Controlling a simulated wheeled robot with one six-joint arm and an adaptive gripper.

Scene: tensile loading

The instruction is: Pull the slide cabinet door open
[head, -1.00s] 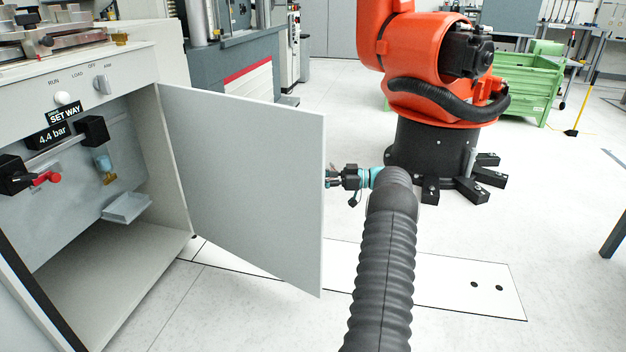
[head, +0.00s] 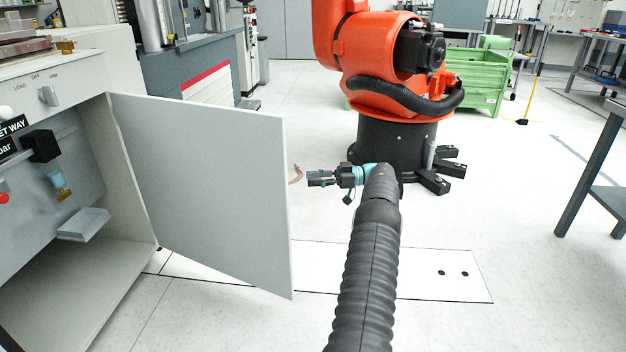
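The cabinet door (head: 205,195) is a flat grey panel, hinged at the right side of the cabinet opening. It stands swung wide open, out from the white cabinet (head: 75,80). A small curved copper-coloured handle (head: 297,175) shows just past the door's free edge, on its far side. My gripper (head: 310,179) is right of the handle, with its fingers pointing left towards it. A small gap shows between fingertips and handle, and nothing shows in the fingers. They are too small to tell whether they are open or shut.
An orange robot arm on a black base (head: 395,145) stands behind my gripper. A green crate (head: 475,80) is at the back, and a table (head: 600,165) stands at the right.

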